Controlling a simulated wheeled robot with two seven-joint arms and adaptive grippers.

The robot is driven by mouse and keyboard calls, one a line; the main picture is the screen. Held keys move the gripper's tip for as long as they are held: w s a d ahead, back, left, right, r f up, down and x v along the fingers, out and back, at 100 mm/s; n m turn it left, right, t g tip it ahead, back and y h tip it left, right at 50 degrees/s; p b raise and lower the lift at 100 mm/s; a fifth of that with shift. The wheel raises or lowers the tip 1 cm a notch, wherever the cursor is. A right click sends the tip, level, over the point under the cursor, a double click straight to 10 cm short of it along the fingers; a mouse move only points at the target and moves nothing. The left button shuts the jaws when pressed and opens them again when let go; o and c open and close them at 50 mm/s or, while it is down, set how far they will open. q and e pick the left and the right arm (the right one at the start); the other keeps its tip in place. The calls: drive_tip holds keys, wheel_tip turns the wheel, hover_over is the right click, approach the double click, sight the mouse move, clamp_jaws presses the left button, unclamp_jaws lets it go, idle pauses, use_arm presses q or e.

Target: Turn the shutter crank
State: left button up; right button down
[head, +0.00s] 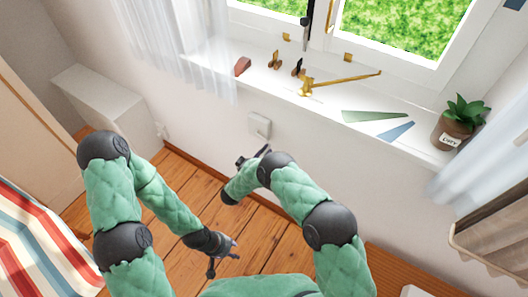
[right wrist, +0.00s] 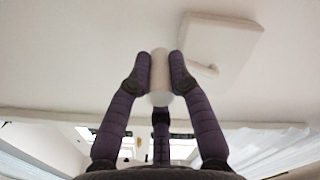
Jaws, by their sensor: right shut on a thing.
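The shutter crank's pale housing (head: 259,125) is a small box on the white wall below the window sill. In the right wrist view the housing (right wrist: 222,45) is at the upper right, with a short pale lever along its lower edge. My right gripper (head: 256,156) is just below the housing in the head view. In the right wrist view its two fingers (right wrist: 160,72) are shut on a pale cylindrical handle (right wrist: 159,78). How the handle joins the housing is not clear. My left gripper (head: 222,256) hangs low over the wooden floor, its fingers apart and empty.
The sill (head: 320,105) above holds a brass handle piece (head: 320,84), small brackets, a green wedge (head: 374,117), a blue wedge (head: 397,132) and a potted plant (head: 455,125). A striped bed cover (head: 40,245) is at the lower left. A white cabinet (head: 100,100) stands at the left.

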drive_tip(key=c, duration=1.1)
unclamp_jaws()
drive_tip(key=shift+v, duration=3.75)
